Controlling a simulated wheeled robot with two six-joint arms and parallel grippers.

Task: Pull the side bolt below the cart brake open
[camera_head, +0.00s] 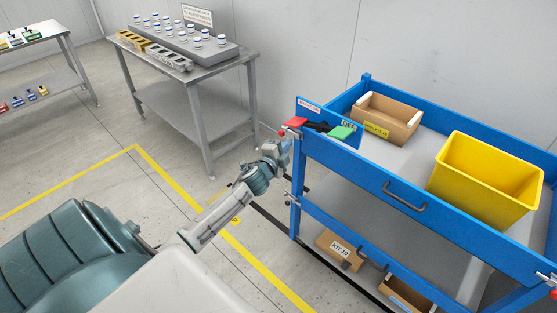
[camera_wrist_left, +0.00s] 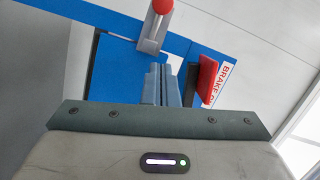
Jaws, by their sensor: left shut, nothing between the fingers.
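The blue cart (camera_head: 360,165) stands at the right of the head view. A brake plate (camera_head: 311,108) with a red pad (camera_head: 295,122) and a green pad (camera_head: 341,132) sits at its near left corner. In the left wrist view the red pad (camera_wrist_left: 208,77) is beside the brake label (camera_wrist_left: 228,80). A grey metal bolt (camera_wrist_left: 152,32) with a red knob (camera_wrist_left: 163,6) is on the blue frame. The knob also shows in the head view (camera_head: 282,133). My left gripper (camera_wrist_left: 162,84) is shut and empty, its fingertips close to the bolt; contact cannot be told. My right gripper is out of view.
The cart carries a cardboard box (camera_head: 385,119) and a yellow bin (camera_head: 485,178), with boxes (camera_head: 338,250) on its lower shelf. A metal table (camera_head: 200,72) stands behind. The floor between table and cart is clear, with yellow lines (camera_head: 165,175).

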